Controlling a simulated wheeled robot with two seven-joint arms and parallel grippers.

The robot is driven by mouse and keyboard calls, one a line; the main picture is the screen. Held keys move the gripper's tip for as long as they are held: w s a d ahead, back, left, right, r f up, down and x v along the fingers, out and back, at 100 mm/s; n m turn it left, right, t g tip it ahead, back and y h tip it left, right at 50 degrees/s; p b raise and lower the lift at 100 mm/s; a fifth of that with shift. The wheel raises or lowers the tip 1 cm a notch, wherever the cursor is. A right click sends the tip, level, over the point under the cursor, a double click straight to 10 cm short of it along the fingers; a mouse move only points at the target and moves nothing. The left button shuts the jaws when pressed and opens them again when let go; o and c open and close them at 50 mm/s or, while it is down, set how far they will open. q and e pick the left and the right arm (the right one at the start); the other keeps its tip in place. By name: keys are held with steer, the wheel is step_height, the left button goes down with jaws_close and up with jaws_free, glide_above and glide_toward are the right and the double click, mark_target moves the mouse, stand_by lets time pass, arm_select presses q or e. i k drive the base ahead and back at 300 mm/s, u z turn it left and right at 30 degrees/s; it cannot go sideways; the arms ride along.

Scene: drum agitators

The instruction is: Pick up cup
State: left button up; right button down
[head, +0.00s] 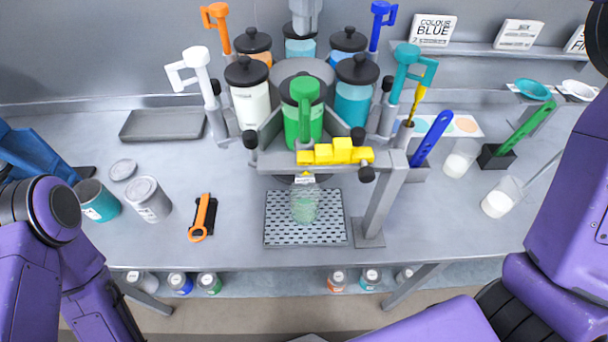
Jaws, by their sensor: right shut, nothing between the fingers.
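My right arm rises along the right edge, well away from the cup. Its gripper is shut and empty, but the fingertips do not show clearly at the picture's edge. My left arm is at the lower left, and its gripper is not in view. Two more clear cups with white contents, one farther back (459,163) and one nearer (495,204), are on the table at the right.
The dispenser's grey post (383,205) stands right of the cup, and a yellow block (335,153) is above it. A green-handled brush (527,128) is right. The table front is mostly clear.

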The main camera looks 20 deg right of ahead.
mark_target(304, 199)
steer(key=k, duration=1)
